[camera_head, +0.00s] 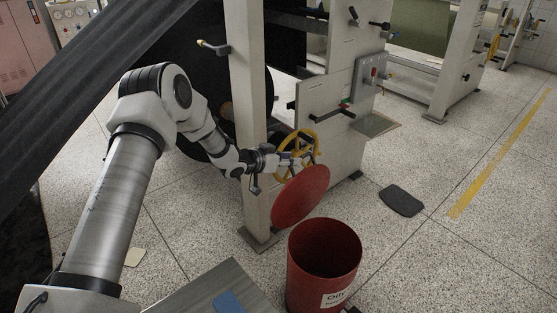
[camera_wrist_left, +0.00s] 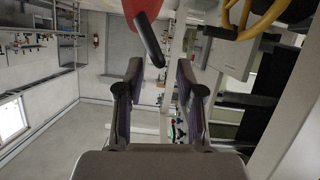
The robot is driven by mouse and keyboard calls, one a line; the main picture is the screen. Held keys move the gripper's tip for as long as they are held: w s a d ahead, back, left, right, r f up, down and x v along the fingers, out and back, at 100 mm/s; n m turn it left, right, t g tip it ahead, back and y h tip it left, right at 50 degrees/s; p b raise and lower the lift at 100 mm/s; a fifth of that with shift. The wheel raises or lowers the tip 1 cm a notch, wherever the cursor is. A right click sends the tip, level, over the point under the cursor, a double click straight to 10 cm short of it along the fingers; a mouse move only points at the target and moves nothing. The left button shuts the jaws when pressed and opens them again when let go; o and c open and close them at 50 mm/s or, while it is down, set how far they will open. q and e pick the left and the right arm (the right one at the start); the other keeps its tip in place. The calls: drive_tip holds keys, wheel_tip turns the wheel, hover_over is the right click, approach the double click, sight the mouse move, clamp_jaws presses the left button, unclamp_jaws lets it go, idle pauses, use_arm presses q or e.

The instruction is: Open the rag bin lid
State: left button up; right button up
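The rag bin (camera_head: 323,268) is a round red can with a white label reading "Oily", and its mouth is uncovered. Its red lid (camera_head: 301,196) stands steeply tilted up at the bin's far left side. In the left wrist view the lid's red edge (camera_wrist_left: 142,9) shows at the top, with a dark bar-like part (camera_wrist_left: 149,40) hanging from it. My left gripper (camera_head: 302,161) is just above and behind the lid's upper edge. My right gripper is out of view.
A machine's pale upright post (camera_head: 246,110) and a yellow handwheel (camera_head: 299,146) stand close beside my left gripper. A grey panel with a red button (camera_head: 371,77) is beyond. A dark mat (camera_head: 401,201) lies on the floor, which is otherwise clear at the right.

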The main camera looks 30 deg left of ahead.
use_arm(q)
drive_tip(key=v, duration=0.7)
